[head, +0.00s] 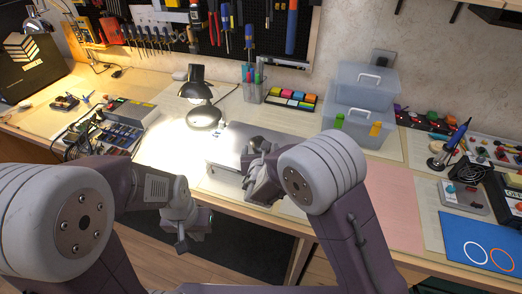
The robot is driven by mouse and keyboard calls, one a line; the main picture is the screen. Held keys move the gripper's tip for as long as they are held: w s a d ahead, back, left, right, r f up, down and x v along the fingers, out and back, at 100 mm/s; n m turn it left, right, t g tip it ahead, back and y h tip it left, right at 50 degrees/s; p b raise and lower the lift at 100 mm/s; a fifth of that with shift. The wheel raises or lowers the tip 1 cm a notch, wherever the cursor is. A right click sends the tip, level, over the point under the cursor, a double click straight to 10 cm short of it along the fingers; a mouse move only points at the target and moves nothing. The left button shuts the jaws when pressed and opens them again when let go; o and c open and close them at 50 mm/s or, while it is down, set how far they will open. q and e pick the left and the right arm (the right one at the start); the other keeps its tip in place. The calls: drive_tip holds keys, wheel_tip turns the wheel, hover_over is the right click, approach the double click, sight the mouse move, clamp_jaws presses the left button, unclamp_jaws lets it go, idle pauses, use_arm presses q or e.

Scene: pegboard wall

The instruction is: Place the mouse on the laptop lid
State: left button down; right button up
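A closed silver-grey laptop (228,143) lies flat on the workbench at the middle, behind the front edge. My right gripper (250,174) is over the right part of its lid and hides some of it. Whether its fingers are open, or hold anything, is too small and hidden to tell. My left gripper (194,231) hangs in front of the bench edge, left of the laptop, with its fingers apart and nothing between them. I cannot make out the mouse for certain; it may be hidden by my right gripper or arm.
A lit black desk lamp (197,90) stands behind the laptop's left side. A pen cup (254,92) and clear bins (357,118) are behind it. A pink mat (388,195) to the right is bare. A blue mat (482,243) is farther right. Electronics (112,130) crowd the left.

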drive_tip(key=shift+r, duration=0.1)
drive_tip(key=shift+s+r, duration=0.2)
drive_tip(key=p+v, duration=0.1)
drive_tip(key=v, duration=0.9)
drive_tip(key=shift+s+r+p, duration=0.2)
drive_tip(key=shift+s+p, duration=0.1)
drive_tip(key=shift+p, duration=0.05)
drive_tip(key=shift+s+r, duration=0.1)
drive_tip(key=shift+s, duration=0.35)
